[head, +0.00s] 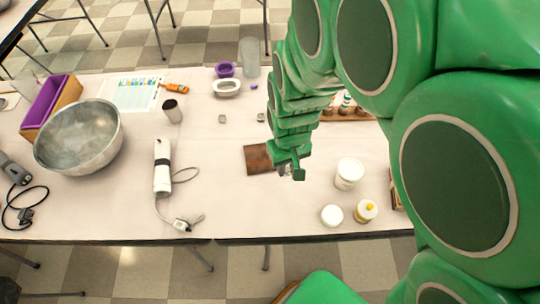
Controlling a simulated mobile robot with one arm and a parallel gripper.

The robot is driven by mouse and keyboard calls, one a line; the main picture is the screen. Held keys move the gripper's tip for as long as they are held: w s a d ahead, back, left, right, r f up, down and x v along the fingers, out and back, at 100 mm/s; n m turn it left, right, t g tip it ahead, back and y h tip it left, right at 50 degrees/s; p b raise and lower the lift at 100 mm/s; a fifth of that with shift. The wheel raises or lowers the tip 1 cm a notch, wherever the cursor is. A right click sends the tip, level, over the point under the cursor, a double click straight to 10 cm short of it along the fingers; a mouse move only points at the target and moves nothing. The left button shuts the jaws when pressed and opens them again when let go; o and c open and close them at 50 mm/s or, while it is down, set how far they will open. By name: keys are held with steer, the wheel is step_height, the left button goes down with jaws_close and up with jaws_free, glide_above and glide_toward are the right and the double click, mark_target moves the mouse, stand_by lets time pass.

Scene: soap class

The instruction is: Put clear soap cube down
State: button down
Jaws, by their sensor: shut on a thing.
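My green arm reaches down from the upper right to the table. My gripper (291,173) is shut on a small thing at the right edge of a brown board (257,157). A small pale, greyish patch at the fingers, seemingly the clear soap cube (284,169), is mostly hidden by them. I cannot tell whether it touches the board or the table. Two other small greyish cubes, one on the left (222,118) and one on the right (261,118), lie on the table beyond the board.
A white tub (348,174), a white lid or jar (332,215) and a yellow-capped bottle (366,211) stand right of the gripper. A white hand blender (162,167) and large metal bowl (80,137) are left. The table (235,205) is clear in front of the board.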

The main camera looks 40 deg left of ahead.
steer(key=shift+n, duration=0.5)
steer(key=w+a+f, duration=0.2)
steer(key=a, duration=0.2)
steer(key=w+a+f, duration=0.1)
steer(key=a+f, duration=0.2)
steer(key=a, duration=0.1)
steer(key=w+a+f, duration=0.2)
steer(key=a+f, duration=0.1)
steer(key=a, duration=0.1)
steer(key=shift+w, duration=0.3)
steer(key=shift+w+a+f, duration=0.15)
steer(key=shift+a+f, duration=0.1)
steer(key=shift+f, duration=0.25)
steer(key=shift+a+f, duration=0.1)
steer(key=shift+f, duration=1.5)
steer(key=shift+f, duration=0.1)
steer(key=c, duration=0.9)
jaws_free()
